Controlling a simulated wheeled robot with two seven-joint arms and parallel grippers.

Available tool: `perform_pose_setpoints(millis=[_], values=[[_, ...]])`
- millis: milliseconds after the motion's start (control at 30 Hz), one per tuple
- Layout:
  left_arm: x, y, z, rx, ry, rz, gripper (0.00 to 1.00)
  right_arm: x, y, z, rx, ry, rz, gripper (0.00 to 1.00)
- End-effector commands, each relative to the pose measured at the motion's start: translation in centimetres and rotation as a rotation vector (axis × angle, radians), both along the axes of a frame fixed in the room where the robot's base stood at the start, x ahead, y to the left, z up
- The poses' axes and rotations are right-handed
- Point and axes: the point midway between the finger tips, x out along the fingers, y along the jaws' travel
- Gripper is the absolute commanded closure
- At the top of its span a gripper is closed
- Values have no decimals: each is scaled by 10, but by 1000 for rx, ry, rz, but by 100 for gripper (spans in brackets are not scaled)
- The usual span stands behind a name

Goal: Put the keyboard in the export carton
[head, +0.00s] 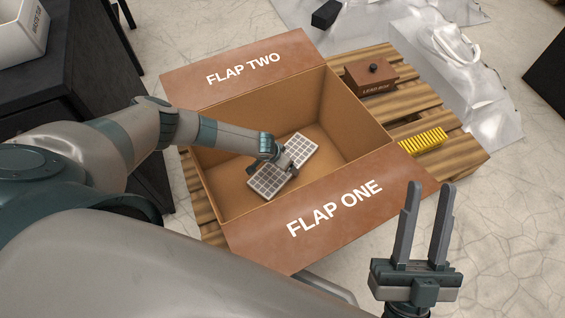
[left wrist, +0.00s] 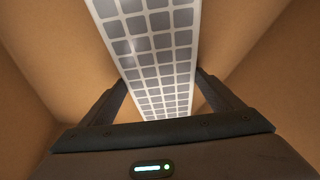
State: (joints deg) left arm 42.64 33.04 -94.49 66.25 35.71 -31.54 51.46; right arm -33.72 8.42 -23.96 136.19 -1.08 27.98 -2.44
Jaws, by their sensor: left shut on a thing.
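The export carton (head: 345,112) is an open brown box on a wooden pallet, with flaps marked FLAP ONE (head: 330,205) and FLAP TWO (head: 240,72) folded outward. The keyboard (head: 268,181) is light with grey keys and lies within the carton's opening in the head view. My left gripper (head: 283,161) reaches into the carton and is shut around the keyboard's middle. In the left wrist view the keyboard (left wrist: 155,50) runs between the fingers, with brown carton walls around it. I cannot tell whether it touches the floor. My right gripper (head: 426,225) is open and empty, right of FLAP ONE.
A brown box with a black knob (head: 371,75) and a yellow ribbed item (head: 423,140) sit on the pallet (head: 455,165) right of the carton. Crumpled clear plastic sheeting (head: 450,60) lies behind. A dark cabinet (head: 95,75) stands at the left.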

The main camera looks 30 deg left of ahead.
Motion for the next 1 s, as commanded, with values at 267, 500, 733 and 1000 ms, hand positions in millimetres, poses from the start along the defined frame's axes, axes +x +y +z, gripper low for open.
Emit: perform_pose_setpoints(millis=[267, 500, 733, 1000], values=[[0, 0, -1, 0, 0, 0, 0, 1, -1, 2, 1, -11, -3, 69], [0, 0, 2, 0, 0, -1, 0, 1, -1, 4, 0, -5, -2, 69], [-8, 2, 22, -1, 1, 0, 0, 0, 12, -22, -38, 139, 23, 69], [-18, 4, 47, -1, 1, 1, 0, 15, 16, -54, -105, 325, 31, 69]])
